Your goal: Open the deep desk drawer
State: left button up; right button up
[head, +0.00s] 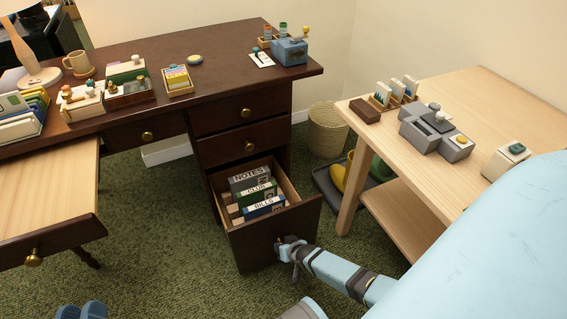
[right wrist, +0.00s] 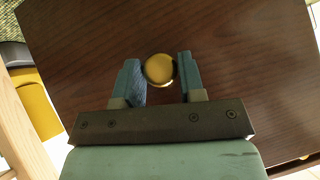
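The deep desk drawer (head: 274,238) is the lowest one in the dark wood desk (head: 225,80). It stands pulled well out, with its inside showing. Binders labelled NOTES, CLUB and BILLS (head: 257,190) stand in it. My right gripper (head: 286,244) is at the drawer front.
Two shut drawers (head: 243,145) sit above the deep one. A pale-topped drawer or tray (head: 50,190) juts out at left. A light wood table (head: 480,95) stands at right, with a wicker basket (head: 327,130) behind it. Green carpet (head: 165,230) is clear in the middle.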

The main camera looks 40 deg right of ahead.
jog(key=o, duration=0.3)
pick_arm(q)
jog(key=shift+w+r, duration=0.15)
jog(key=shift+r, duration=0.05)
pick_arm(e)
jog(key=shift+o, duration=0.2)
pick_arm(q)
jog(key=shift+r, duration=0.1)
notch_tip(320, 180, up, 5)
jog(key=t+p, duration=0.2)
jog(key=p, duration=0.2)
notch_tip(320, 180, down, 8)
jog(key=a+g+y+p, duration=0.2)
jog(key=g+p, duration=0.1)
jog(key=shift+s+a+y, duration=0.2)
jog(key=shift+a+y, duration=0.1)
jog(key=shift+a, duration=0.1)
pick_arm(e)
jog(key=v, duration=1.3)
jog(key=shift+s+r, duration=0.25)
jog(key=shift+s, duration=0.05)
pick_arm(q)
jog(key=shift+r, duration=0.15)
